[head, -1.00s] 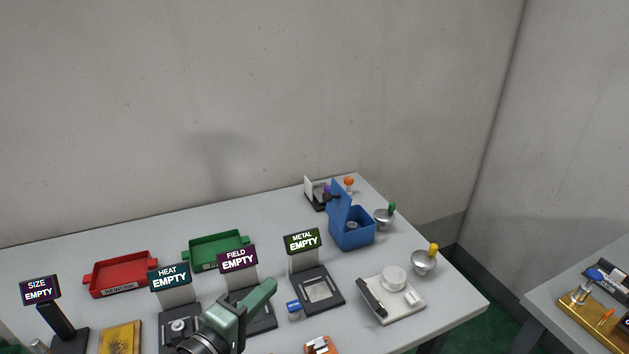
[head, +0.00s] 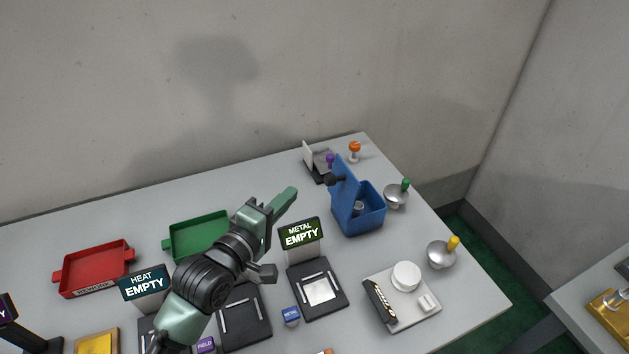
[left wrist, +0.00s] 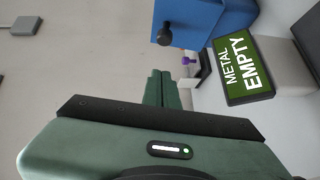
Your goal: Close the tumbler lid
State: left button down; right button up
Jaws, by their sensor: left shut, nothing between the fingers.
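The tumbler appears to be the blue box (head: 362,215) toward the back right of the table. Its blue lid (head: 342,188) stands raised on the left side, with a black knob (head: 333,179) on it. A grey piece (head: 358,208) shows inside the box. My left gripper (head: 291,192) is shut and empty, left of the lid and apart from it. In the left wrist view, the shut fingers (left wrist: 163,82) point toward the black knob (left wrist: 165,36) and blue surface (left wrist: 208,18) beyond. My right gripper is not in view.
The METAL sign (head: 301,234) stands below and right of my left gripper. A green tray (head: 184,239) and a red tray (head: 92,270) lie left. The table between gripper and box is clear.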

pick_arm(q)
jog(key=w+d+f+p, duration=0.1)
jog(key=w+d+p, duration=0.1)
jog(key=w+d, duration=0.2)
jog(key=shift+w+d, duration=0.3)
jog(key=shift+d, duration=0.5)
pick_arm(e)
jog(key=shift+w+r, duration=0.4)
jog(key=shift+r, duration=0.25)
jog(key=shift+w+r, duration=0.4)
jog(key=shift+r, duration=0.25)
pick_arm(q)
jog(key=shift+w+f, duration=0.1)
